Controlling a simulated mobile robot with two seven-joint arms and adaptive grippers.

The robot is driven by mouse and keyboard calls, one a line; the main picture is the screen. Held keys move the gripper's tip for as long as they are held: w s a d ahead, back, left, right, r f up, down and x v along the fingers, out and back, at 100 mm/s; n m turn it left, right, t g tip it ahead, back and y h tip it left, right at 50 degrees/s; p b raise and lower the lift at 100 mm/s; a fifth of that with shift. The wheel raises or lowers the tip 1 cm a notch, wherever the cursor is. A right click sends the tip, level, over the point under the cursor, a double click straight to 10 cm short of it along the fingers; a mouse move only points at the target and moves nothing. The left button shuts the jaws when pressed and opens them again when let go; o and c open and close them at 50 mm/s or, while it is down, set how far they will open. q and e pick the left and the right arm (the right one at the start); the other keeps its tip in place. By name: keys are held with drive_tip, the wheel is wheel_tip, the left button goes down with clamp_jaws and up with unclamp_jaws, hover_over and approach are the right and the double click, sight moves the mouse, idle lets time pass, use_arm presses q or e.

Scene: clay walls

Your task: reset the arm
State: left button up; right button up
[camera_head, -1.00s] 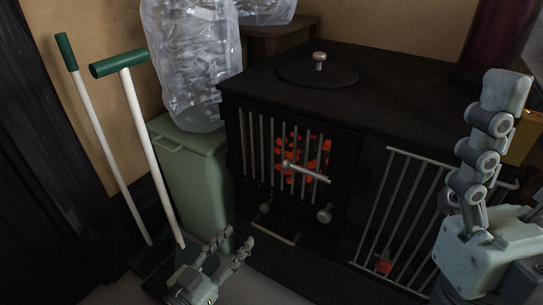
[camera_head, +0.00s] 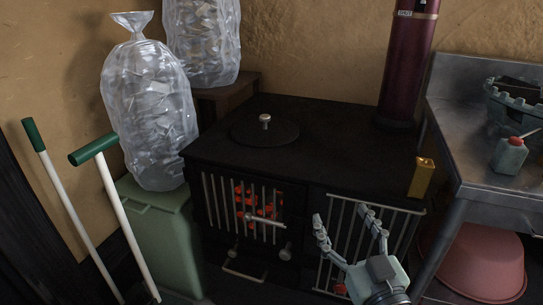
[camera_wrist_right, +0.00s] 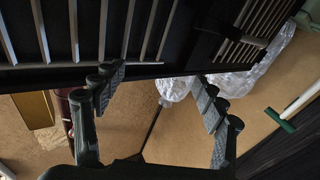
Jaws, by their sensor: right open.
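My right gripper (camera_head: 346,222) is open and empty in front of the black stove (camera_head: 300,130), by the right set of metal bars on its front. In the right wrist view the two fingers of my right gripper (camera_wrist_right: 160,85) are spread wide with nothing between them. The stove's bars (camera_wrist_right: 100,30) cross the top of that view. My left gripper does not show in either current view.
Green-handled tools (camera_head: 115,210) lean at the left beside a green bin (camera_head: 160,235) with a clear bag (camera_head: 150,115) on it. A brass-coloured block (camera_head: 421,177) stands at the stove's right edge. A metal counter (camera_head: 490,185) with a red tub (camera_head: 480,265) underneath is at right.

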drive_tip(key=s+d+f+m+g+h+p, duration=0.1)
drive_tip(key=s+d+f+g+h+p, duration=0.15)
drive_tip(key=d+f+g, duration=0.4)
drive_tip(key=s+d+f+g+h+p, duration=0.1)
drive_tip(key=s+f+g+p, duration=0.25)
drive_tip(key=f, duration=0.55)
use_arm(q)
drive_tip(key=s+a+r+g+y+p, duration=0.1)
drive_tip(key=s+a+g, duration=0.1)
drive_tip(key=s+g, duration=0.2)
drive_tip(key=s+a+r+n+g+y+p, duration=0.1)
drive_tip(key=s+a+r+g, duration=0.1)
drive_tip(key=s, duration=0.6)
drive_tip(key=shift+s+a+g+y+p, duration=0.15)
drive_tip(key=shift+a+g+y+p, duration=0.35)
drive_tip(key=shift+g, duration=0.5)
use_arm(e)
drive_tip(key=s+d+f+g+h, duration=0.1)
drive_tip(key=s+d+f+g, duration=0.2)
drive_tip(key=s, duration=0.3)
drive_tip(key=s+d+f+g+h, duration=0.1)
drive_tip(key=s+d+f+g, duration=0.1)
drive_tip(key=s+f, duration=0.2)
drive_tip(key=s, duration=0.3)
drive_tip(key=shift+s+d+f+m+g, duration=0.25)
drive_tip(key=shift+d+f+m+g, duration=0.05)
drive_tip(key=shift+d+m+g, duration=0.1)
